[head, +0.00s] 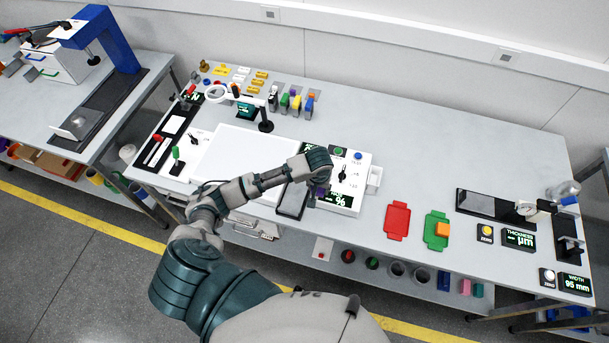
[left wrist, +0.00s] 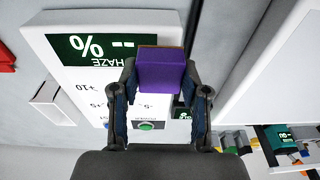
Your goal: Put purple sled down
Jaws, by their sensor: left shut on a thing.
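The purple sled (left wrist: 160,72) is a small purple block with a brownish edge, held between the two fingers of my left gripper (left wrist: 161,85) in the left wrist view. In the head view my left gripper (head: 319,184) hangs over the left part of the white haze meter (head: 347,201), and only a little of the sled shows below it. The meter's display, reading HAZE and %, lies behind the sled in the left wrist view (left wrist: 95,48). Whether the sled touches anything below cannot be told. My right gripper is not in view.
A dark-topped plate (head: 292,201) lies just left of the meter, beside a large white panel (head: 240,160).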

